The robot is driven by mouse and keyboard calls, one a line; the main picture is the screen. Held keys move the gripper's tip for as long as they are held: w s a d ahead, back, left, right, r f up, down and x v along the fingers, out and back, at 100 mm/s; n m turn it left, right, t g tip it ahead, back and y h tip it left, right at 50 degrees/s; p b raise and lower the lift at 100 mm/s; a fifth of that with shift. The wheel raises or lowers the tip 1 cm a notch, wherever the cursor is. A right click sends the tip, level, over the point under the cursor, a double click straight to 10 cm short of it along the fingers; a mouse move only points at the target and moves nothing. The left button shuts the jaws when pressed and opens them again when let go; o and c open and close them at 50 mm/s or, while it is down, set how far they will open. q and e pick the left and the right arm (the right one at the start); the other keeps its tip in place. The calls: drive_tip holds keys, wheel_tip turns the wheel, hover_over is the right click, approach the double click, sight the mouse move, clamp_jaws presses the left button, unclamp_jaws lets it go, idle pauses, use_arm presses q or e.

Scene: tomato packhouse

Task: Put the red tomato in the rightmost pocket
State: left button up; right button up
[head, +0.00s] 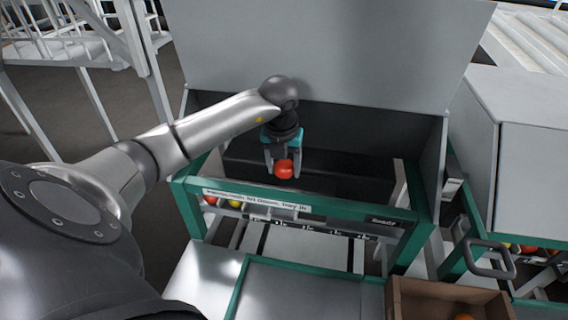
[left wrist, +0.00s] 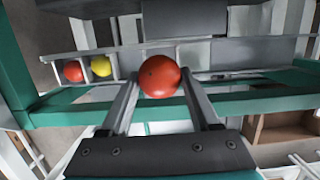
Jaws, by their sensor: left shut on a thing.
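My left gripper (head: 283,174) is shut on a red tomato (head: 284,167) and holds it up inside the machine's opening, above and behind the green front rail (head: 330,215). In the left wrist view the tomato (left wrist: 159,76) sits between the two finger ends of the gripper (left wrist: 158,90). A row of pockets runs behind the rail. Another red tomato (left wrist: 73,71) is in its left end and a yellow tomato (left wrist: 101,66) is beside it. The rail and gripper partly hide the row, and I cannot clearly make out the rightmost pocket. My right gripper is not in view.
A grey panel (head: 330,50) rises behind the opening, with side walls at both ends. A brown crate (head: 425,284) stands at the lower right with an orange fruit (head: 463,317) in it. A grey handle (head: 490,270) juts out at the right.

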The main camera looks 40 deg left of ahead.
use_arm(q)
drive_tip(key=shift+f+b, duration=3.15)
drive_tip(key=shift+f, duration=1.45)
drive_tip(key=shift+s+d, duration=0.15)
drive_tip(key=shift+s, duration=0.05)
drive_tip(key=o, duration=1)
drive_tip(key=r+p, duration=0.3)
drive_tip(key=r, duration=0.1)
drive_tip(key=s+r+p, duration=0.1)
drive_tip(key=r+p, duration=0.3)
drive_tip(key=s+d+r+p, duration=0.1)
drive_tip(key=r+p, duration=0.2)
drive_tip(key=r, duration=0.1)
drive_tip(key=shift+f, duration=0.1)
drive_tip(key=shift+d, duration=0.1)
